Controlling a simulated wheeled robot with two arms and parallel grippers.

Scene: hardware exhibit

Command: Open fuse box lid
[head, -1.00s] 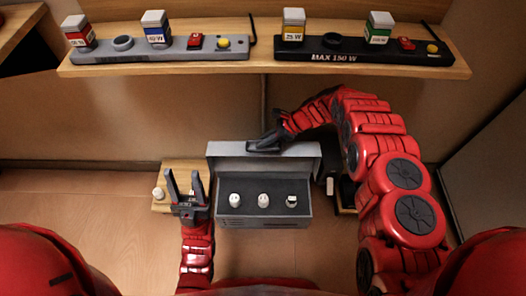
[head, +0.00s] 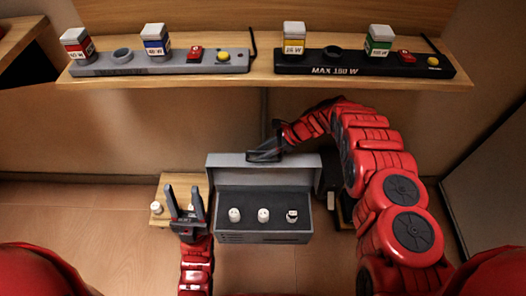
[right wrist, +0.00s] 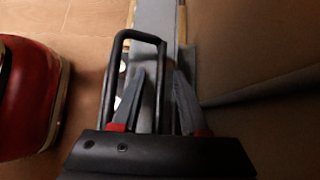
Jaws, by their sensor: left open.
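The grey fuse box (head: 262,238) stands below the shelf with its lid (head: 225,172) raised at the back. Three white fuses (head: 263,215) show in its dark interior. My right gripper (head: 268,148) is at the lid's top edge. In the right wrist view its two fingers (right wrist: 160,82) are apart, with one bar of a black loop handle (right wrist: 140,38) between them; contact cannot be made out. My left gripper (head: 186,192) is open and empty, pointing up just left of the box.
A wooden shelf (head: 262,82) above holds a grey power strip (head: 130,65) and a black one (head: 350,64) with coloured blocks. A small wooden stand (head: 170,185) with a white knob is left of the box. A wall is close behind.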

